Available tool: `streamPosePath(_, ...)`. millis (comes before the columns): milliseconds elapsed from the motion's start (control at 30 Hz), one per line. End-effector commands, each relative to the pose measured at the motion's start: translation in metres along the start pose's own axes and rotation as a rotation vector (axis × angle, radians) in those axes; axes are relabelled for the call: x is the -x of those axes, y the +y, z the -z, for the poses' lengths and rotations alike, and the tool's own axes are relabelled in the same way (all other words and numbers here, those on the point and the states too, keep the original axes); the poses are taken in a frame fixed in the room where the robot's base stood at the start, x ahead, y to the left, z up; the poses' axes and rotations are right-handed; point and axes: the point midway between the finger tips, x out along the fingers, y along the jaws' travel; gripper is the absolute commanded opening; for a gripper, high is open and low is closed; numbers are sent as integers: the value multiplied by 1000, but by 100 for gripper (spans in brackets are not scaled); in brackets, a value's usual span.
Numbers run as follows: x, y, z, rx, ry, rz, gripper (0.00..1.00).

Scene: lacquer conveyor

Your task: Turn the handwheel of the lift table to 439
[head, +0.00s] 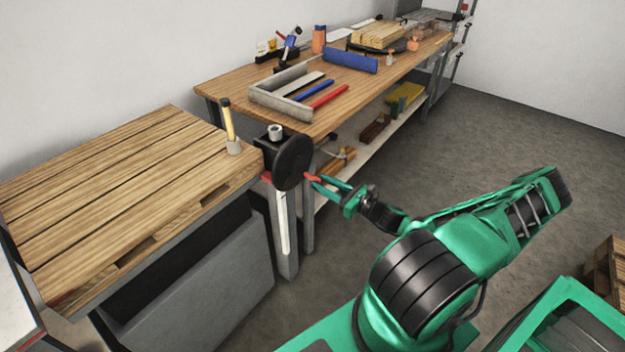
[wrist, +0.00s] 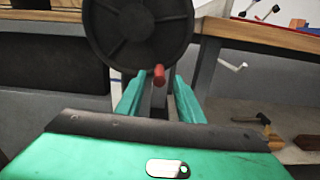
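The lift table (head: 110,185) has a slatted wooden top and fills the left of the head view. Its black round handwheel (head: 293,160) is mounted at the right corner, and shows large with its spokes in the wrist view (wrist: 137,30). A red handle knob (head: 312,178) sticks out from the wheel's lower edge; it also shows in the wrist view (wrist: 159,74). My gripper (head: 322,183) is at the knob. Its green fingers (wrist: 159,88) stand apart on either side of the knob, with gaps visible. I cannot tell whether the knob is between the fingertips or just beyond them.
A pale upright strip (head: 283,220) runs below the wheel; no number is readable. A workbench (head: 225,87) with tools and a lower shelf stands behind. Grey floor (head: 500,140) is open at right.

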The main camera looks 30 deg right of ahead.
Motion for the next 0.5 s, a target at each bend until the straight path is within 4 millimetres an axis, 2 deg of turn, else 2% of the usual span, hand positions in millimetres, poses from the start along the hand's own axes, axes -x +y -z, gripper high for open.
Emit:
streamPosePath(200, -33, 0, 0, 1, 0, -1, 34)
streamPosePath(500, -49, 0, 0, 1, 0, 0, 34)
